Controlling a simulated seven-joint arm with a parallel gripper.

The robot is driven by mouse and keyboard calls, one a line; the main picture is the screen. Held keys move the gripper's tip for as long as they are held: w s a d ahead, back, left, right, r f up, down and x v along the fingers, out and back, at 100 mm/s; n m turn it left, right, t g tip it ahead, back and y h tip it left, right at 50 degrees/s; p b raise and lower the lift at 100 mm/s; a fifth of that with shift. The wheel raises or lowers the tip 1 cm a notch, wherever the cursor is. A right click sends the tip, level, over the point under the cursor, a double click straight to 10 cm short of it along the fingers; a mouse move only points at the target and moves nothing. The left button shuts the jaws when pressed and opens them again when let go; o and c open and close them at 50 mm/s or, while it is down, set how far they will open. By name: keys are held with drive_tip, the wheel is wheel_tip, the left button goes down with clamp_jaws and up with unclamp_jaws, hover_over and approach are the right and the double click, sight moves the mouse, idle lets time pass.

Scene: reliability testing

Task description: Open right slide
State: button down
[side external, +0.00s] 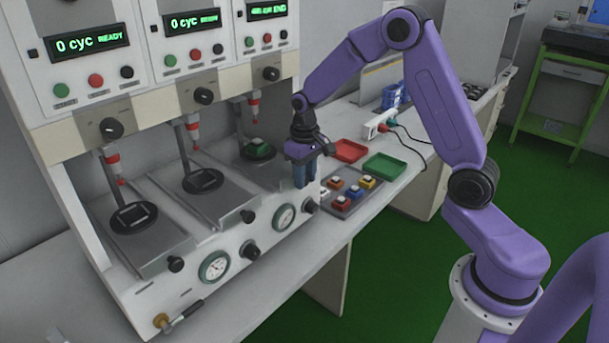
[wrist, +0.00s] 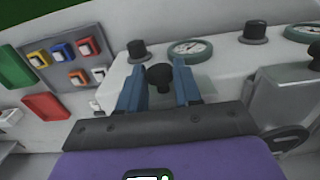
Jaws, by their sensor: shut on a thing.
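The right slide (side external: 270,172) of the three-station test machine is a grey plate with a green switch (side external: 258,149) on its round black fixture, below a red-tipped plunger. My gripper (side external: 304,182) is at the front end of this slide, its blue fingers pointing down, and it hides the slide's knob in the side view. In the wrist view the black knob (wrist: 158,77) sits between the two blue fingers of my gripper (wrist: 160,68), which are shut on it.
Panel knobs and gauges (side external: 284,217) line the machine's front below. A grey tray (side external: 342,206) of coloured switches, a red tray (side external: 349,150) and a green tray (side external: 385,167) lie to the right.

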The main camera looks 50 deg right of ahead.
drive_tip(key=s, duration=1.5)
drive_tip(key=c, duration=0.8)
unclamp_jaws()
drive_tip(key=shift+r, duration=0.1)
wheel_tip(320, 180, up, 17)
drive_tip(key=shift+r, duration=0.15)
